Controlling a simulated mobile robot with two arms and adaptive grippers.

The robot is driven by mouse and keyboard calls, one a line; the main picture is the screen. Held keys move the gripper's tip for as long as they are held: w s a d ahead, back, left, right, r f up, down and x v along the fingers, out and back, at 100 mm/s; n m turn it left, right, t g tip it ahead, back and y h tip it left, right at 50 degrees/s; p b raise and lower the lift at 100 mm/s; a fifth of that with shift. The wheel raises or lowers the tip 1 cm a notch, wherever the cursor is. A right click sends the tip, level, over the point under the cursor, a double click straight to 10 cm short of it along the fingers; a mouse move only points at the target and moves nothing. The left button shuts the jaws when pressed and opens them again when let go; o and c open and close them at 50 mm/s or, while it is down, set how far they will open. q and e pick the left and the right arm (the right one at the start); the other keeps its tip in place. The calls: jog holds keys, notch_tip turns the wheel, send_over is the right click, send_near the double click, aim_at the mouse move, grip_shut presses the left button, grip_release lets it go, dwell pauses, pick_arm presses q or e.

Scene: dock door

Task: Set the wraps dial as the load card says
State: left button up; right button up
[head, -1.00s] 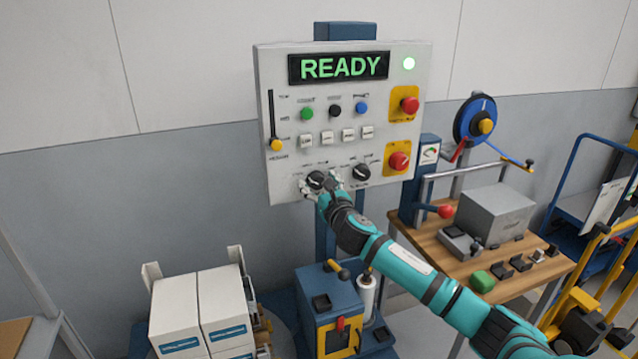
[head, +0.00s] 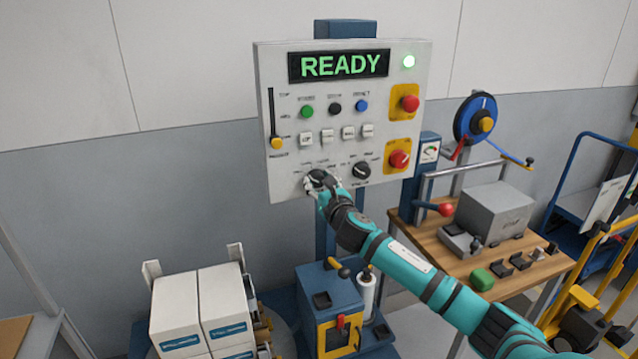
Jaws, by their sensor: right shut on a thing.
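The control panel (head: 345,120) stands upright and its screen (head: 340,65) reads READY in green. Two black dials sit low on it. My right gripper (head: 318,182) is at the left dial (head: 316,176) and is shut on it; the fingers cover part of the dial and its marks. The right dial (head: 362,171) is free, its pointer line towards the upper left. The small print around both dials is too small to read, so I cannot tell which is the wraps dial. No load card can be made out. My left gripper is not in view.
Green, black and blue buttons, a slider (head: 275,143) and two red knobs (head: 399,159) on yellow plates share the panel. White boxes (head: 202,305) stand at lower left. A wooden bench (head: 420,238) with a grey box (head: 495,210) is at right.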

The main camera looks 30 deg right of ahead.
jog(key=m, duration=0.4)
jog(key=shift+m+p, duration=0.35)
jog(key=shift+m, duration=1.25)
jog(key=o, duration=1.2)
jog(key=shift+s, duration=0.15)
jog(key=v, duration=1.1)
jog(key=shift+s, duration=0.4)
